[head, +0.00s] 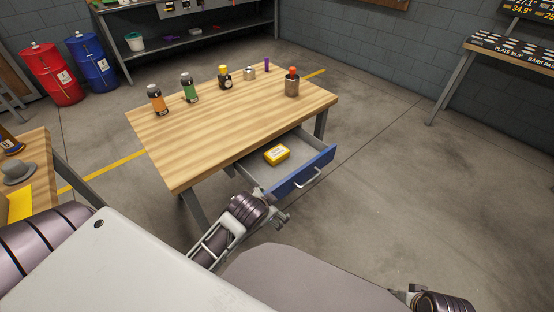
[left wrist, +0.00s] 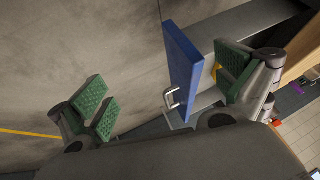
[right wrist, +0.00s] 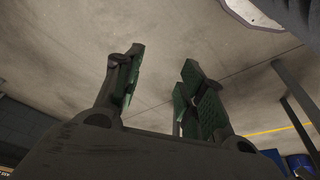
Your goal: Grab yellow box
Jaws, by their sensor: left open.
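The yellow box (head: 277,154) lies in the open drawer (head: 252,166) of the wooden workbench, with a dark label on it. In the left wrist view only a yellow sliver (left wrist: 217,70) shows, mostly hidden by a finger. My left gripper (head: 272,207) is open and empty, just outside the drawer's near left corner and apart from the box. In the left wrist view, the blue drawer front (left wrist: 186,65) and its handle (left wrist: 171,98) appear between the left fingers (left wrist: 165,88). My right gripper (right wrist: 160,95) is open and empty, away from the bench at the lower right (head: 408,294).
The workbench top (head: 220,120) holds several bottles, a small can (head: 249,73) and a metal cup (head: 291,87) along its far side. The blue drawer front (head: 305,172) sticks out toward me. The floor right of the bench (head: 420,190) is clear.

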